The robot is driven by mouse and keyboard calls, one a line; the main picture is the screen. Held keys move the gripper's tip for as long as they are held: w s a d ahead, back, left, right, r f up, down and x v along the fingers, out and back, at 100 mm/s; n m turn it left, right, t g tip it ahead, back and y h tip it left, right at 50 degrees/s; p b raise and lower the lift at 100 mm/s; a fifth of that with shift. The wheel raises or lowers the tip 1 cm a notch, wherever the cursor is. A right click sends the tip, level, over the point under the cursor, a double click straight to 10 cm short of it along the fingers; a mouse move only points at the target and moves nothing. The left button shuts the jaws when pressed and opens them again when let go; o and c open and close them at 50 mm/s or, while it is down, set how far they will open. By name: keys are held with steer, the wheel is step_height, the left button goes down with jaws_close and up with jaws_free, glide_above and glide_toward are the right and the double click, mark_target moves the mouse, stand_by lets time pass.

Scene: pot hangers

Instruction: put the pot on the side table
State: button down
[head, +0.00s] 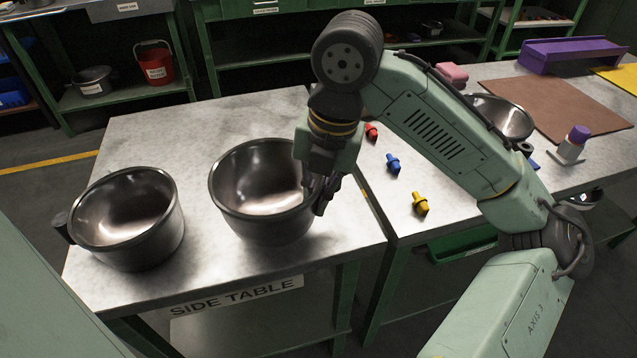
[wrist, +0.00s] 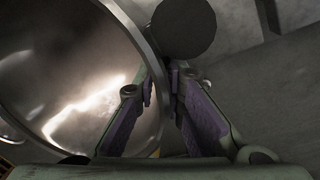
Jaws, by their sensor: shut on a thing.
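A dark metal pot (head: 262,226) with a shiny inside is at the right part of the side table (head: 150,130). It looks upright; I cannot tell whether its base touches the tabletop. My gripper (head: 318,193) is at the pot's right rim, shut on it. In the wrist view the pot (wrist: 60,75) fills the left side, and my gripper (wrist: 165,90) has its two fingers on either side of the pot wall. A dark round part, which looks like the pot's handle, shows just beyond the fingertips. A second, similar pot (head: 150,245) stands upright at the table's left front corner.
The adjoining workbench at right holds red (head: 371,131), blue (head: 393,163) and yellow (head: 420,203) pegs, a metal bowl (head: 505,117), a brown mat (head: 560,105) and a purple tray (head: 575,52). The side table's back half is clear.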

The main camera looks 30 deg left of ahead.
steer(key=shift+w+a+f+p, duration=0.2)
steer(key=shift+w+a+f, duration=0.1)
steer(key=shift+w+f, duration=0.35)
steer(key=shift+w+a+f+p, duration=0.25)
steer(key=shift+w+a+f, duration=0.1)
steer(key=shift+w+f, duration=0.3)
steer(key=shift+w+a+f+p, duration=0.2)
steer(key=shift+w+a+f, duration=0.1)
steer(key=shift+w+f, duration=0.35)
steer(key=shift+f, duration=0.15)
steer(key=c, duration=1.7)
jaws_free()
steer(key=r, duration=0.4)
steer(key=d+r, duration=0.1)
steer(key=r, duration=0.3)
steer(key=r+b, duration=0.1)
steer(key=r, duration=0.3)
steer(key=shift+w+d+r, duration=0.1)
steer(key=shift+w+d, duration=0.2)
steer(key=shift+d, duration=0.1)
